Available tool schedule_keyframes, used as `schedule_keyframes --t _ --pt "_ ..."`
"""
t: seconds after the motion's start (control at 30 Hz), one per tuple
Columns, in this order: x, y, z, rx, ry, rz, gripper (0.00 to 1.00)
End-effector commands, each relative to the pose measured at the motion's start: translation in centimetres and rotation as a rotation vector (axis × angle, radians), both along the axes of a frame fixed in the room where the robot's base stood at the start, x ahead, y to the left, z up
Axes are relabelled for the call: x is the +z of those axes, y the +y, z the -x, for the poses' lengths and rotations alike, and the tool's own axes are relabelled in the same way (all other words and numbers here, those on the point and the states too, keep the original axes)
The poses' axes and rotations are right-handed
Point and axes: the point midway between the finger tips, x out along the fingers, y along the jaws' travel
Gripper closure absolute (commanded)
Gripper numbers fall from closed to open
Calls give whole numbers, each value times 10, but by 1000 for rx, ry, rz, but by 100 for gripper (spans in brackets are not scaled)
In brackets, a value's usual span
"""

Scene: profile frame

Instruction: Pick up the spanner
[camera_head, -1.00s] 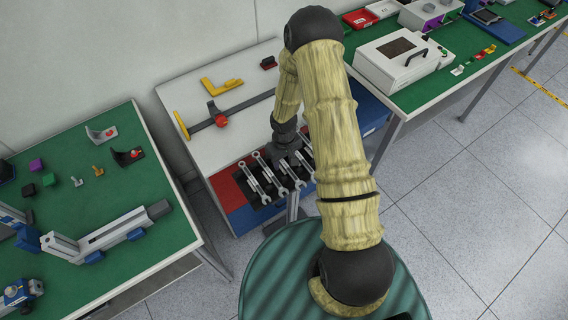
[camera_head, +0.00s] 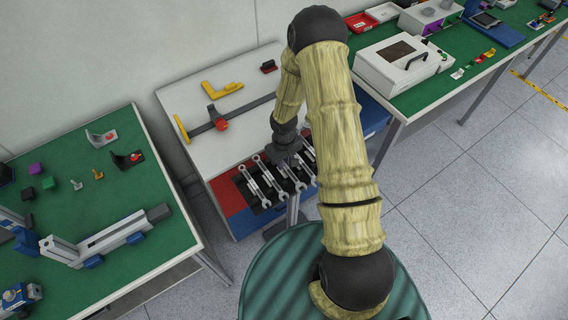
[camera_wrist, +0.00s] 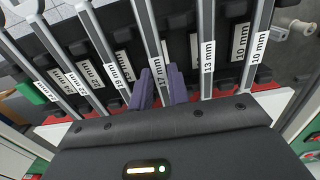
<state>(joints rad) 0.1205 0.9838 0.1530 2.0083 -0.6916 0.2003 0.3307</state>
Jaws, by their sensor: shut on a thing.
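Several silver spanners lie side by side on a dark rack (camera_head: 243,190) at the front of the white-topped cabinet. My gripper (camera_head: 288,158) is down among them, its fingers hidden in the head view by the wrist. In the wrist view, the two purple fingers of my gripper (camera_wrist: 162,84) are shut on one spanner (camera_wrist: 149,38), beside a 17 mm label. A spanner with a 13 mm label (camera_wrist: 205,45) stands just to the right. Another spanner (camera_wrist: 98,40) runs to the left. The ends of the held spanner are out of the wrist view.
A yellow angle piece (camera_head: 222,89) and a long dark clamp bar (camera_head: 248,107) lie on the cabinet top behind the rack. A green table (camera_head: 110,190) with parts stands at left. Another green bench (camera_head: 400,105) with a white box (camera_head: 398,65) stands at right.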

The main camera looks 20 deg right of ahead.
Motion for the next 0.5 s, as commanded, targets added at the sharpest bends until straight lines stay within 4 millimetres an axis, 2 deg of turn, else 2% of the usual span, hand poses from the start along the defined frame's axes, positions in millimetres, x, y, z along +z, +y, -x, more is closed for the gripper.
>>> schedule_keyframes --t 0.4,0.5 --pt "70 -1 -1 -4 -4 0 100" --pt "81 -1 0 -3 -3 0 100"
